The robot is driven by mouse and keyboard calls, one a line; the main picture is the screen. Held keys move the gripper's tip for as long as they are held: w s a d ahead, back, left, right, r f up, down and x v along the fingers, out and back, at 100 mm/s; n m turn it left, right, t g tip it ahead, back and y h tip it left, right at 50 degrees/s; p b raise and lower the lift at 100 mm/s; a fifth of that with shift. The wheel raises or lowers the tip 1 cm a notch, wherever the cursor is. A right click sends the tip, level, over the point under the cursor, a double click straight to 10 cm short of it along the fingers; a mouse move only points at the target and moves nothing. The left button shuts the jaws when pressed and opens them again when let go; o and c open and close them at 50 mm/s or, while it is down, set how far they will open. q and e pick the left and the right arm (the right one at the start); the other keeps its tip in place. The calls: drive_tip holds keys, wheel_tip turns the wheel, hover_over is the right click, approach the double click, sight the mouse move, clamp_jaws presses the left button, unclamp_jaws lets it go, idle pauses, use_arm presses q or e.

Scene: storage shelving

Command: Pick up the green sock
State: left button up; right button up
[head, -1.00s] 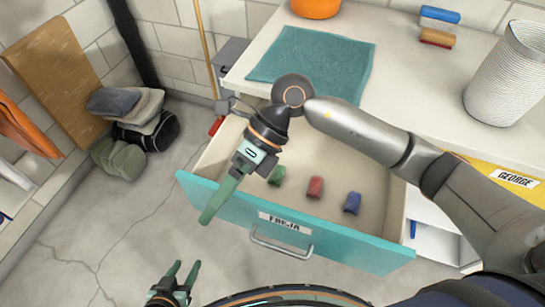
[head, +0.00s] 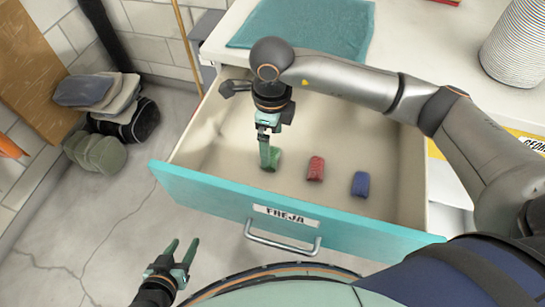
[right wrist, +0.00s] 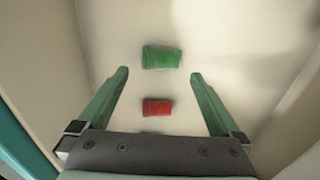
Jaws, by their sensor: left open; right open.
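The green sock (head: 275,157) is a small roll lying on the floor of the open drawer (head: 215,140), leftmost of three rolled socks. It also shows in the right wrist view (right wrist: 161,57), just beyond and between the fingertips. My right gripper (head: 267,167) is over the drawer, pointing down beside the green sock and partly covering it in the head view. In the right wrist view it (right wrist: 160,73) is open and empty. A red sock (head: 315,168) lies to the right and shows between the fingers (right wrist: 157,108). My left gripper (head: 182,250) is open and empty, outside the drawer.
A blue sock (head: 360,184) lies farther right in the drawer. The teal drawer front (head: 205,200) has a FREJA label and a handle (head: 280,240). Drawer walls stand close around my right gripper. A teal cloth (head: 305,25) lies on the countertop behind.

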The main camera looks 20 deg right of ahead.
sight(273, 155)
drive_tip(key=shift+w+d+f, duration=0.1)
drive_tip(key=shift+f, duration=2.6)
drive_tip(key=c, duration=1.1)
